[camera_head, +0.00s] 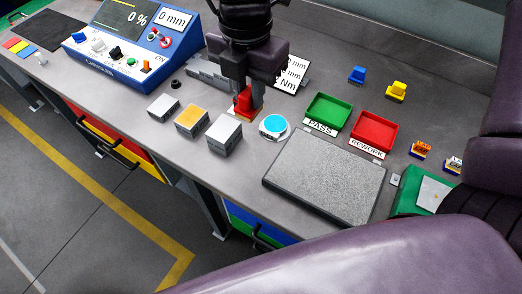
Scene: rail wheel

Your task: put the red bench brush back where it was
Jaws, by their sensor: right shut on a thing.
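My right gripper (249,97) points down over the middle of the bench, behind the row of blocks. It is shut on the red bench brush (242,101); the jaws and wrist hide part of the brush. Only a small red part shows, so I cannot tell whether the brush touches the bench top. My left gripper is out of view.
Three blocks (224,136) stand in front, left of a cyan-topped disc (274,125). A green PASS tray (318,118) and red REWORK tray (365,142) lie to the right, behind a grey plate (325,185). A blue control console (125,60) stands left.

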